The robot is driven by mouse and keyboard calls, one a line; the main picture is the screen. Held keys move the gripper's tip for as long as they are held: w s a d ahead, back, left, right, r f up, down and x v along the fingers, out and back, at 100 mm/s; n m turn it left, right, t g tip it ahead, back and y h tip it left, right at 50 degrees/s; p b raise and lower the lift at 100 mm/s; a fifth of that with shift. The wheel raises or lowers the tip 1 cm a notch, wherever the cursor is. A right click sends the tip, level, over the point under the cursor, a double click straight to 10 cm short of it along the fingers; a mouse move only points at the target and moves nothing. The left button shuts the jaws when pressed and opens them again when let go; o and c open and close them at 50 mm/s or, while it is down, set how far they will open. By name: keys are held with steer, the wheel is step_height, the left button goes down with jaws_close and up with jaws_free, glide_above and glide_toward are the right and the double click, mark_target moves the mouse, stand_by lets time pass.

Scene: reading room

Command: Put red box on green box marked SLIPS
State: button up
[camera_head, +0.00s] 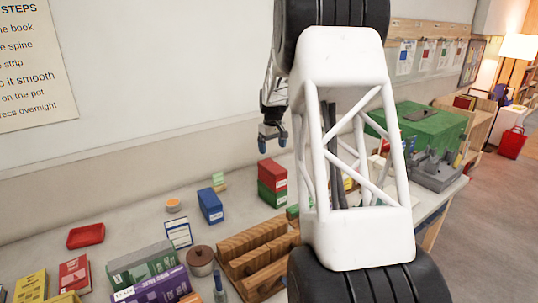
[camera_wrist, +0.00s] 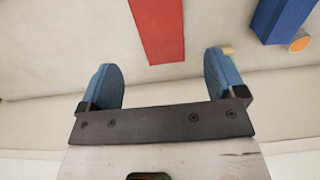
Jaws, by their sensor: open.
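A red box (camera_head: 272,173) sits on top of a green box (camera_head: 272,194) on the table near the wall, and the two look stacked and roughly aligned. I cannot read any marking on the green box. My gripper (camera_head: 273,144) is open and empty, above the red box with a gap between them. In the wrist view the red box (camera_wrist: 160,30) lies beyond the open gripper (camera_wrist: 162,72), roughly centred between its blue fingertips. The green box cannot be made out in the wrist view.
A blue box (camera_head: 210,206) stands left of the stack; it also shows in the wrist view (camera_wrist: 283,18). A wooden rack (camera_head: 250,250), a brown pot (camera_head: 201,261) and several books stand in front. A red tray (camera_head: 86,236) lies at the left. My arm hides the table's middle right.

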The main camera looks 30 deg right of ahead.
steer(key=s+a+r, duration=0.4)
steer(key=s+a, duration=0.3)
steer(key=a, duration=0.2)
steer(key=s+a+r+t, duration=0.1)
steer(key=s+a+r, duration=0.4)
steer(key=a, duration=0.4)
steer(key=s+a+r, duration=0.3)
steer(key=s+a, duration=0.5)
steer(key=a, duration=0.1)
steer(key=s+a+f, duration=0.1)
steer(key=s+a, duration=0.3)
steer(key=s, duration=0.4)
steer(key=s+a+f+t, duration=0.1)
steer(key=s+a+f, duration=0.1)
steer(key=s+a, duration=0.3)
steer(key=s+a+f, duration=0.1)
steer(key=s+a, duration=0.3)
steer(key=s, duration=0.9)
steer(key=shift+s+a+f+t, duration=0.25)
steer(key=shift+a+f+t, duration=0.05)
steer(key=shift+f, duration=0.05)
